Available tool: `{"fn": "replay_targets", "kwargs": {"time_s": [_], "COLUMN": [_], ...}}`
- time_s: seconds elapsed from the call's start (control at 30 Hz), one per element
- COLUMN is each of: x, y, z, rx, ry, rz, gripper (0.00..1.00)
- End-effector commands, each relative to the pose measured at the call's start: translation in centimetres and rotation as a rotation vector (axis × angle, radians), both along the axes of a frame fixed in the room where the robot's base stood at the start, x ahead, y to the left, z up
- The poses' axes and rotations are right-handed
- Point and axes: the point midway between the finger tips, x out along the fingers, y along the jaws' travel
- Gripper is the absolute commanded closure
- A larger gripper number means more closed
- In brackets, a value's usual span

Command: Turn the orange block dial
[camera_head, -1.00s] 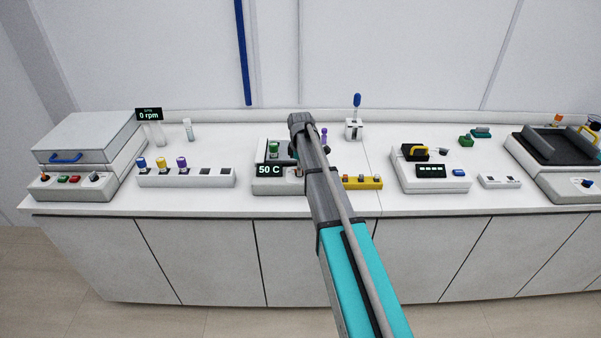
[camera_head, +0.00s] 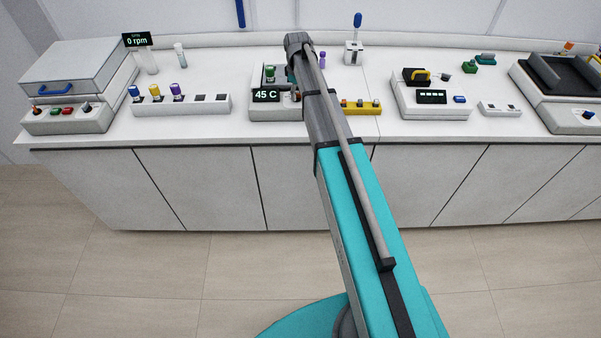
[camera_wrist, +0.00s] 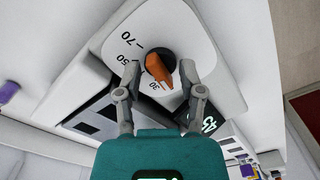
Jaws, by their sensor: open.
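The orange block dial (camera_wrist: 157,68) is in the wrist view, a long orange knob on a dark round base. White panel marks 30, 50 and 70 stand around it, and the knob's lower end lies near the 30. My gripper (camera_wrist: 161,76) is open, with one finger on each side of the dial; I cannot tell if either touches it. In the head view the block's display (camera_head: 266,96) reads 45 C. My arm hides the gripper there, and I cannot make out the dial.
A green-capped vial (camera_head: 270,74) stands on the block beside my arm. A yellow rack (camera_head: 362,108) sits close to its right. A white rack (camera_head: 181,106) with several coloured caps lies left.

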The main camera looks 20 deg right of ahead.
Motion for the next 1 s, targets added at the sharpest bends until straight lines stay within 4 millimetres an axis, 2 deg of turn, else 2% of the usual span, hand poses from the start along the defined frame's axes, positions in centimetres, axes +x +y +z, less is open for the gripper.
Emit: {"fn": "replay_targets", "kwargs": {"time_s": [1.0], "x": [-0.10], "y": [0.27], "z": [0.00], "rx": [0.000], "ry": [0.000], "rz": [-0.681], "gripper": [0.50]}}
